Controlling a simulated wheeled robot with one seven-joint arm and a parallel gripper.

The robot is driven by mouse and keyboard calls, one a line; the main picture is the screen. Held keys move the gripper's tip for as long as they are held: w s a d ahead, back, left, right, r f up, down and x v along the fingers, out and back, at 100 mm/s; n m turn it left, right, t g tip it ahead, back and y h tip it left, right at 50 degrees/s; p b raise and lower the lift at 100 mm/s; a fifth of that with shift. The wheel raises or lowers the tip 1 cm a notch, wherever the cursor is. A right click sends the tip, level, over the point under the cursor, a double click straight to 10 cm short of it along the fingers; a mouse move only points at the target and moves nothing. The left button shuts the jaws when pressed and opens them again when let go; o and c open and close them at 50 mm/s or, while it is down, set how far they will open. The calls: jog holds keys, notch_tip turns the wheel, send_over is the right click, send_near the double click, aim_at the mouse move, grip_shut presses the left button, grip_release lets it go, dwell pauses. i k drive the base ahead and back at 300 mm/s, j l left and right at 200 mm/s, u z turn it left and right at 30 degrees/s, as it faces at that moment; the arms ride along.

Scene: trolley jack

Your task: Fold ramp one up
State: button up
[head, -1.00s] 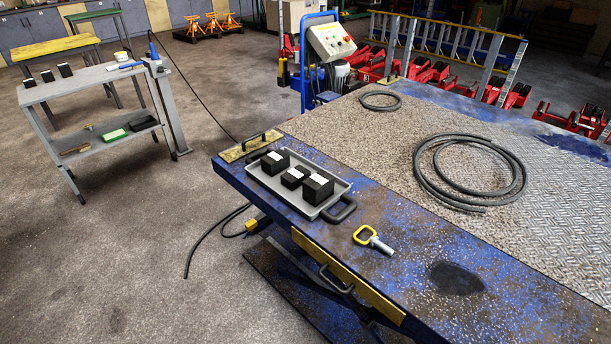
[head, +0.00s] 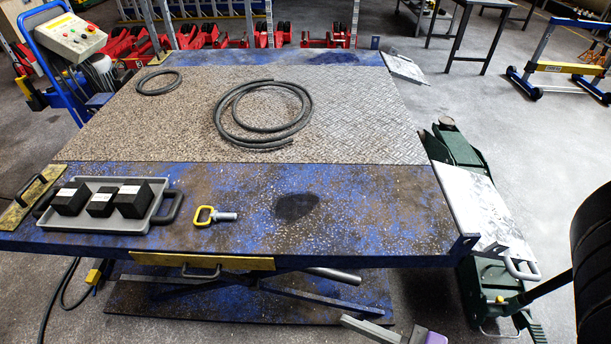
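A silver ramp flap (head: 484,207) with a handle (head: 523,268) slopes down from the right front side of the blue lift table (head: 370,200). A second silver flap (head: 405,66) hangs at the table's right rear corner. I cannot tell by marking which is ramp one. A yellow plate (head: 22,208) with a dark handle lies at the table's left end. Grey pieces with a purple part, apparently my gripper (head: 395,333), show at the bottom edge, below the table front and away from both flaps. Most of it is cut off, so its opening cannot be judged.
A green trolley jack (head: 470,170) stands beside and partly under the front flap. A black ribbed round object (head: 592,250) fills the right edge. The table top holds a grey tray (head: 150,225) of black blocks, a yellow-handled pin (head: 213,215) and hoses (head: 262,112).

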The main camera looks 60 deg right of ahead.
aim_at(475, 205)
jog(key=z, duration=1.1)
jog(key=k+z, duration=0.45)
jog(key=k+l+z, duration=0.15)
jog(key=k+z, duration=0.3)
jog(key=k, duration=0.15)
